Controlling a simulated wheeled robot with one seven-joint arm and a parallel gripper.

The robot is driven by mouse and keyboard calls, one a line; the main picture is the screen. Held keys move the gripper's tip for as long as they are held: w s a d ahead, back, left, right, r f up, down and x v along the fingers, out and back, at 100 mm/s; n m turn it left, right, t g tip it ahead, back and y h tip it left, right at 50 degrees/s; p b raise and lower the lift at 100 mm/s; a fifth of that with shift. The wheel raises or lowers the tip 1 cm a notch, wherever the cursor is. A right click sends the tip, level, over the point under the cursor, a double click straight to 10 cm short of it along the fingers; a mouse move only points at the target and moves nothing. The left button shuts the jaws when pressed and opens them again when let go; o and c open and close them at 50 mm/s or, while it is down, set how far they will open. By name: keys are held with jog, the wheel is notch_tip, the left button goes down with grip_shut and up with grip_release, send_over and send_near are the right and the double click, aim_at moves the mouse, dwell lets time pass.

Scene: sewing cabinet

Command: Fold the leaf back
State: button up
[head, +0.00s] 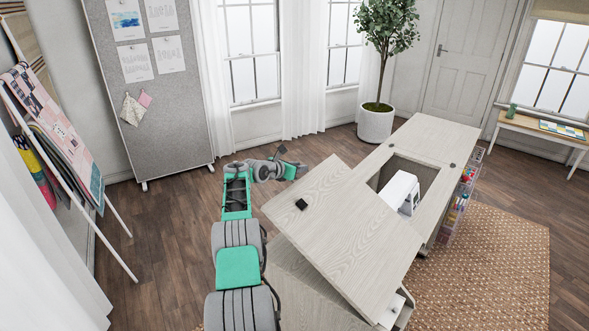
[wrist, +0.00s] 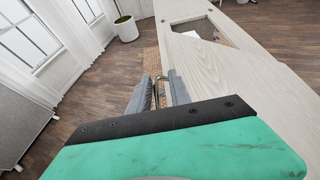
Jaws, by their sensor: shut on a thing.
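The leaf (head: 345,235) is a pale wood-grain panel at the front of the sewing cabinet (head: 440,140). It lies askew to the cabinet top and looks tilted, overlapping the near part of the machine opening. A small black block (head: 302,203) sits on its face near the left corner. My gripper (head: 300,172) is at the leaf's far left edge. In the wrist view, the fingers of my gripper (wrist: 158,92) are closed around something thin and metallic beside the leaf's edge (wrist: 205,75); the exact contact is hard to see.
A white sewing machine (head: 401,190) sits in the cabinet's opening. A drawer rack (head: 462,200) stands at the cabinet's right side, on a woven rug (head: 500,265). A potted tree (head: 376,122) and a grey pinboard (head: 160,120) stand behind.

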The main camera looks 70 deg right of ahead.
jog(key=b+v, duration=0.2)
jog(key=v, duration=0.5)
jog(key=shift+a, duration=0.2)
jog(key=shift+r, duration=0.1)
